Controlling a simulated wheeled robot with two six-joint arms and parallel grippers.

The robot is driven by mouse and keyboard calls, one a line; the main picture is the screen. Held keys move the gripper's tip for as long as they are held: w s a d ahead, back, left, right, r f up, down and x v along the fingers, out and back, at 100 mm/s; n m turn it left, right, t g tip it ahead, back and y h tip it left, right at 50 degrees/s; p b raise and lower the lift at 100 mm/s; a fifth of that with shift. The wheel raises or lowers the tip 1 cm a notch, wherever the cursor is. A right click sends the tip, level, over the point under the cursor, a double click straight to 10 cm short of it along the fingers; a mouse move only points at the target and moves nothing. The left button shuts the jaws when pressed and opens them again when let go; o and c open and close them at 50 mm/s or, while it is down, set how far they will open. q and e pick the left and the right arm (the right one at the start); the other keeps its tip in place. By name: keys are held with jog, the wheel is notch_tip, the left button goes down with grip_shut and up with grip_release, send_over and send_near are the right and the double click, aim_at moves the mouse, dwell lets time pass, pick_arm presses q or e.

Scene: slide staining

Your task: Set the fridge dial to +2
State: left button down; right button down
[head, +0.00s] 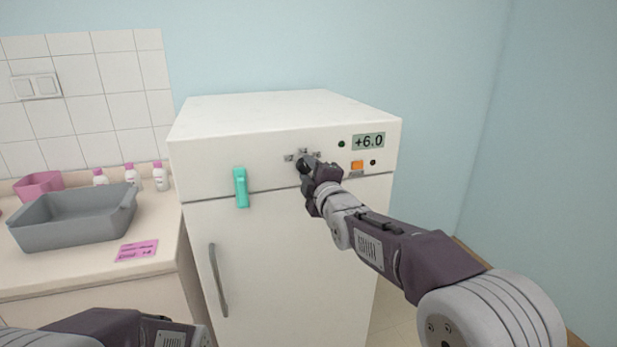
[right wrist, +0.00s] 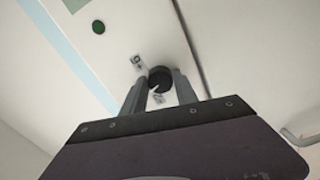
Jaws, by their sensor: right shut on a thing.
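The white fridge (head: 230,145) stands against the blue wall. Its display (head: 368,141) reads +6.0. The black dial (head: 303,163) is on the fridge's upper front panel, with small grey marks around it. My right gripper (head: 309,170) is at the dial and partly covers it. In the right wrist view, the dial (right wrist: 160,79) sits between the two fingertips of my right gripper (right wrist: 160,88), which is shut on it. My left arm shows at the bottom left in the head view, but its gripper is out of view.
The fridge door handle (head: 218,280) is lower left. An orange switch (head: 357,165) sits below the display. A grey tub (head: 75,222) and several bottles stand on the left counter.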

jog(key=n+b, duration=0.2)
jog(key=n, duration=0.2)
jog(key=shift+f+n, duration=0.15)
jog(key=shift+n, duration=0.15)
jog(key=shift+n+b, duration=0.65)
jog(key=shift+n, duration=1.35)
jog(key=c, duration=0.9)
grip_release()
jog(key=shift+c, duration=0.2)
jog(key=shift+r, duration=0.2)
jog(key=b+v, duration=0.1)
jog(key=v, duration=0.8)
